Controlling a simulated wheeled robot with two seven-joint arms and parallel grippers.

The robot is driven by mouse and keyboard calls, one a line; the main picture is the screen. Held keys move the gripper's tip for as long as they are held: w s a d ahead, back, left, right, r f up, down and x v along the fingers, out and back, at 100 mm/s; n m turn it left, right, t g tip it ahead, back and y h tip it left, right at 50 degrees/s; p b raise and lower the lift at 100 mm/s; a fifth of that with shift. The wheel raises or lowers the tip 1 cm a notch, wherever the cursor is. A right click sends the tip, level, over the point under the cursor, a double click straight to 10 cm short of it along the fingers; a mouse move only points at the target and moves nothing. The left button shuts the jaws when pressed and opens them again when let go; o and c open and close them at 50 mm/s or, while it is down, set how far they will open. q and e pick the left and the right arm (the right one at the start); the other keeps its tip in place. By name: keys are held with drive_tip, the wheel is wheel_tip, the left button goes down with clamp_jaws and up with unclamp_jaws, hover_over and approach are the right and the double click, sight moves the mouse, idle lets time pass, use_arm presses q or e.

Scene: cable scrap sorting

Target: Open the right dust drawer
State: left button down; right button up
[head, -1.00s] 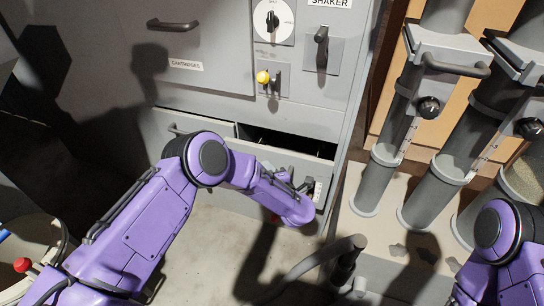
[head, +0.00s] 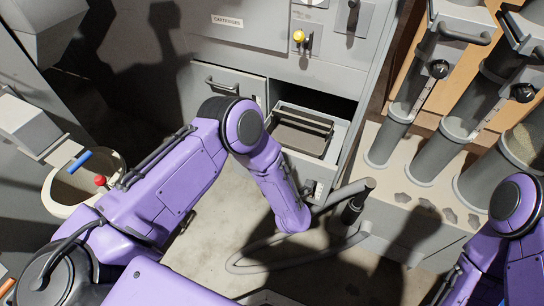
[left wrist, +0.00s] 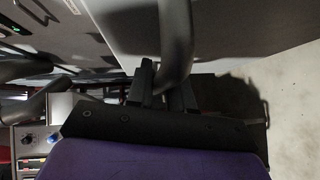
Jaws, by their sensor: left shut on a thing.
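The right dust drawer (head: 325,170) stands well out of the grey cabinet, and I look down into it. A grey tray-like insert (head: 300,132) shows inside it. My left arm covers part of the drawer front. In the left wrist view the dark bar handle (left wrist: 176,35) runs down between the fingers of my left gripper (left wrist: 164,90), which is shut on it. The left drawer (head: 225,92) is closed. My right arm is at the lower right, but its gripper is out of view.
A grey hose with a dark nozzle (head: 352,207) lies on the floor close to the drawer's right front. Upright grey pipes (head: 398,118) stand on a pale base at the right.

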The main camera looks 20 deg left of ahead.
use_arm(q)
drive_tip(key=shift+s, duration=0.6)
use_arm(e)
drive_tip(key=shift+r, duration=0.3)
use_arm(q)
drive_tip(key=c, duration=1.1)
unclamp_jaws()
drive_tip(key=v, duration=1)
drive_tip(key=shift+s+d, duration=0.2)
use_arm(e)
drive_tip(key=shift+f, duration=0.1)
